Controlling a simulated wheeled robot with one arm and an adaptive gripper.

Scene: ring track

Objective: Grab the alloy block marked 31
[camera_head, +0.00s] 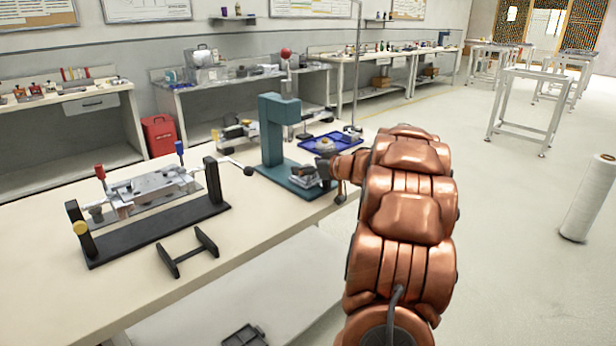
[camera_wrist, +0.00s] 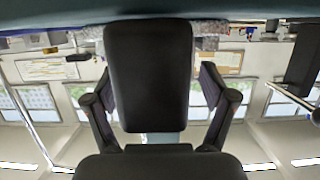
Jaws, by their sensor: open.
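I cannot make out any block marked 31; no number is readable in either view. A small grey metal piece (camera_head: 305,180) sits on the foot of a teal press (camera_head: 275,135) on the workbench (camera_head: 255,240), and I cannot tell if it is the block. My gripper (camera_head: 325,172) is beside that foot, partly hidden by my copper-coloured arm. In the wrist view my gripper (camera_wrist: 160,110) shows its two fingers spread apart, with a dark rounded shape between them. Speckled grey material (camera_wrist: 208,28) shows behind, near the top. I see nothing clearly held.
A blue tray (camera_head: 322,142) lies behind my gripper. A clamping fixture (camera_head: 145,190) with red and blue knobs and a black H-shaped piece (camera_head: 187,252) stand to the left. A white roll (camera_head: 590,198) stands on the floor at right.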

